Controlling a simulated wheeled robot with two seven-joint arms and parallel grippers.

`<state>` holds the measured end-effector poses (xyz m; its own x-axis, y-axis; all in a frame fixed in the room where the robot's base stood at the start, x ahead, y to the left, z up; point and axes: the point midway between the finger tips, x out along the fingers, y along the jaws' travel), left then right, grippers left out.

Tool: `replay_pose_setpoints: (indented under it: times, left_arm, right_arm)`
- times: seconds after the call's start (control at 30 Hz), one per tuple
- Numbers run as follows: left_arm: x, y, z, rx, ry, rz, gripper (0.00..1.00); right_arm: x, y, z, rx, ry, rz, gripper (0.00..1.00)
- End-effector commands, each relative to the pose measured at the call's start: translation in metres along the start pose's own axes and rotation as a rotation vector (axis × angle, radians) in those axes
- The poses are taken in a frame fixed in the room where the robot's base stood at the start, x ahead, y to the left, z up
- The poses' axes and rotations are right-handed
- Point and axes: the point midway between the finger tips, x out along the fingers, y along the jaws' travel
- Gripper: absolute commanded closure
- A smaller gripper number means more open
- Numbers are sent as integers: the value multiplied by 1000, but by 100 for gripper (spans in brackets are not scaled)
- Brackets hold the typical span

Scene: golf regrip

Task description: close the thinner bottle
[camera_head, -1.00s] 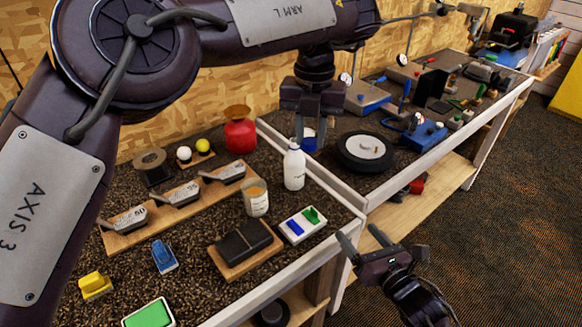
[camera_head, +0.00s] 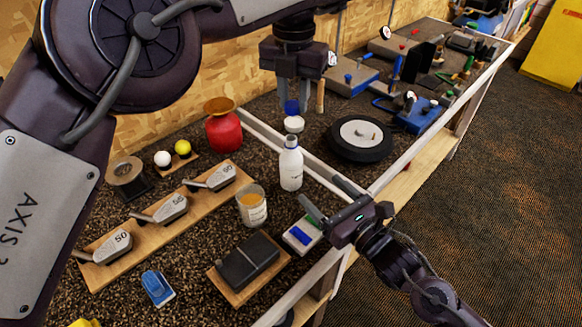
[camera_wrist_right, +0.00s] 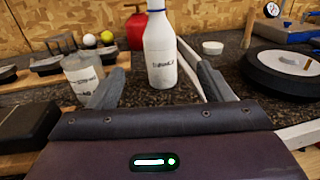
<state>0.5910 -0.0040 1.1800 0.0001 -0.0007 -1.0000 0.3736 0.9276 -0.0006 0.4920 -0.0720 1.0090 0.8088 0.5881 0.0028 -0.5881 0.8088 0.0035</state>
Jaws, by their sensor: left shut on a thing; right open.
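The white bottle (camera_head: 291,168) stands upright on the dark bench top; its neck shows no cap. In the right wrist view the bottle (camera_wrist_right: 160,55) stands between the finger directions; I cannot tell whether the fingers reach it. My left gripper (camera_head: 291,100) is shut on a small blue cap (camera_head: 291,107), held above and behind the bottle, apart from it. My right gripper (camera_head: 321,196) is open and empty, to the right of the bottle, its fingers pointing at it. A white round lid (camera_head: 294,124) lies on the bench behind the bottle, also in the right wrist view (camera_wrist_right: 212,47).
A glass jar (camera_head: 252,206) stands left of the bottle, a red container (camera_head: 222,128) behind-left. A black wheel (camera_head: 361,139) lies behind-right. A white tray with a blue block (camera_head: 302,233) lies in front. A pale rail (camera_head: 320,173) divides the bench.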

Motion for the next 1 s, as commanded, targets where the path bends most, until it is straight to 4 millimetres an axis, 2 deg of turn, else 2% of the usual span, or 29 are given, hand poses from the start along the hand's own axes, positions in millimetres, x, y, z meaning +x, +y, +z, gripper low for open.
replay_pose_setpoints:
  times: [0.17,0.6,0.8,1.0]
  left_arm:
    - [0,1,0,-2,0,0,99]
    - [0,1,0,-2,0,0,99]
    - [0,1,0,-2,0,0,99]
    - [0,0,0,-2,0,0,99]
  right_arm:
    - [18,-1,1,2,-3,-3,27]
    - [98,0,1,2,-3,-1,27]
    - [116,0,0,2,-1,1,27]
    - [119,0,0,0,0,1,27]
